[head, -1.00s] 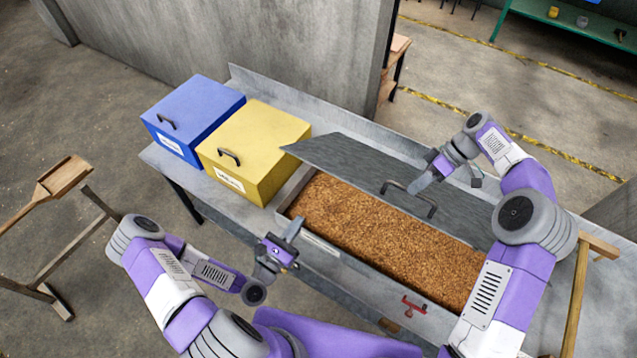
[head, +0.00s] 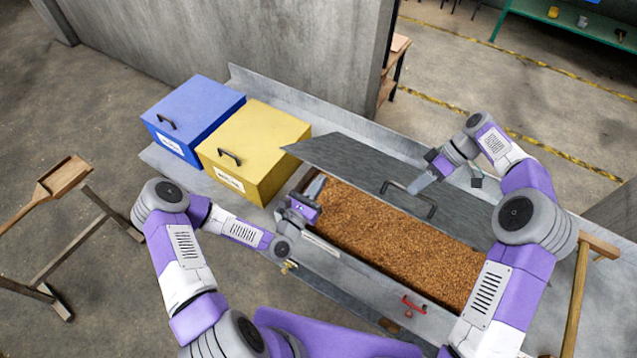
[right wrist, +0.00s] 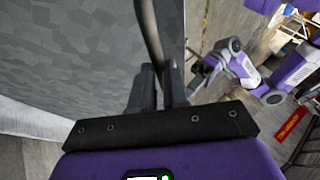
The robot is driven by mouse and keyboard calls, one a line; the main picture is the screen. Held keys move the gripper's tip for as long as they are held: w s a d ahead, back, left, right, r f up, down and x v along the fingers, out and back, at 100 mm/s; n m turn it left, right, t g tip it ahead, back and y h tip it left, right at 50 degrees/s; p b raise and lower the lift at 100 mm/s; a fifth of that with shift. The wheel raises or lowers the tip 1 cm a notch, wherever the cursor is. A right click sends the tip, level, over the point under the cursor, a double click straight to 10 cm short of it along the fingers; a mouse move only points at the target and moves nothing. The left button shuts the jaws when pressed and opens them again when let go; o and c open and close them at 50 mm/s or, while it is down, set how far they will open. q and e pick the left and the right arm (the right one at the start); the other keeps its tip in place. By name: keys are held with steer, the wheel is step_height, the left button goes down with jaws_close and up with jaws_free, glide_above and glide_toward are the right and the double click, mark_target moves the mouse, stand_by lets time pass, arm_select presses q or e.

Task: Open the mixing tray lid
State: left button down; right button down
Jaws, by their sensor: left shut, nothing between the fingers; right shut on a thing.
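The mixing tray (head: 322,243) is a long grey metal tray full of brown grain (head: 385,231). Its grey lid (head: 350,162) is raised and tilted back along the far side, leaving the grain exposed. A dark handle (head: 432,209) sits on the lid. My right gripper (head: 418,188) is at the lid; in the right wrist view its fingers (right wrist: 160,88) are closed around the dark handle bar (right wrist: 147,28). My left gripper (head: 317,185) is shut and empty over the tray's left end, near the lid's left corner. Whether it touches the lid I cannot tell.
A yellow box (head: 262,140) and a blue box (head: 200,105) with handles stand left of the tray on the grey table (head: 165,160). A red handle (head: 414,304) sticks out at the tray's front. A wooden stand (head: 62,180) is on the left.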

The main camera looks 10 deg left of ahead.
steer(key=shift+w+d+f, duration=0.2)
steer(key=shift+d, duration=0.05)
steer(key=shift+s, duration=0.1)
arm_select(q)
steer(key=r, duration=0.1)
steer(key=w+r, duration=0.1)
steer(key=r, duration=0.1)
steer(key=shift+w+d, duration=0.25)
steer(key=shift+w, duration=0.1)
arm_select(e)
steer(key=shift+a+f, duration=0.1)
steer(key=shift+f, duration=0.05)
steer(key=c, duration=1.1)
jaws_free()
arm_select(q)
steer(key=shift+f, duration=0.2)
steer(key=shift+f, duration=0.1)
arm_select(e)
steer(key=shift+r, duration=0.3)
